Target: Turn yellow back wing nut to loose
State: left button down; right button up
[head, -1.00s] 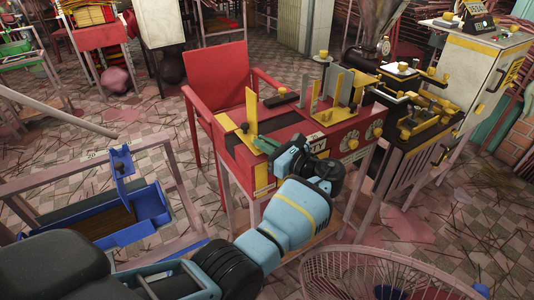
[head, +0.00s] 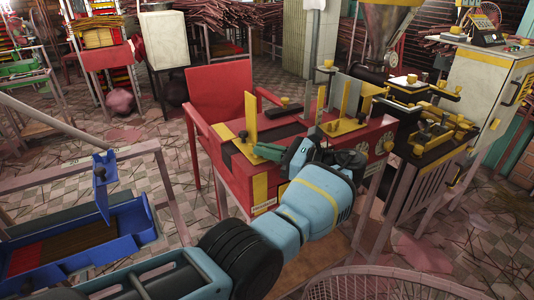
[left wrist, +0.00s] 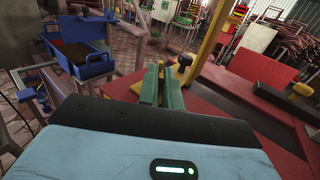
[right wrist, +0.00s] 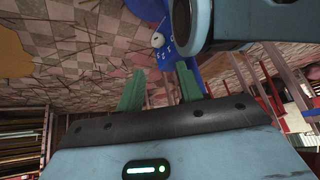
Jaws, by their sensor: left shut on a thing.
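The red extruder machine (head: 372,137) stands at the centre of the head view, with yellow plates and black knobs on top. My left gripper (head: 266,152) reaches its near left corner, beside an upright yellow plate (head: 251,117). In the left wrist view its green fingers (left wrist: 161,88) are close together on a small, mostly hidden part with a yellow sliver. I cannot tell for sure that this is the yellow back wing nut. My right gripper (right wrist: 160,85) is open and empty, over the floor.
A blue tray frame (head: 130,222) stands at the left. A yellow-and-black machine (head: 440,135) and a pale cabinet (head: 480,80) stand right of the red one. A wire fan cage (head: 395,283) is at the bottom right. Open floor lies behind the blue tray.

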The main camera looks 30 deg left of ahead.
pick_arm(q)
jog(key=c, duration=1.6)
grip_release()
jog(key=shift+a, duration=0.1)
